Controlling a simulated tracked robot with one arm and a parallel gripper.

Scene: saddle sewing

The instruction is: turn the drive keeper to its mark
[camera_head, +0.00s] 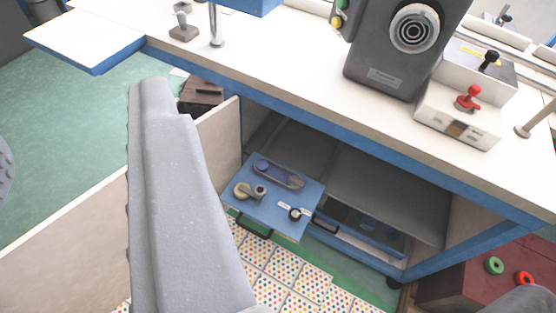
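A blue panel (272,219) sits low under the table, at the front of the open cabinet. It carries a brass-coloured turning piece (245,191), a dark oblong fitting (278,173) and a small black knob (295,213) beside white labels. I cannot tell for sure which of these is the drive keeper, and its mark is too small to make out.
The white tabletop (290,62) with its blue edge overhangs the panel. A dark grey machine (400,45) and a box with a red knob (467,98) stand on it. Pale cabinet boards flank the opening. A dark red box (452,290) stands at lower right.

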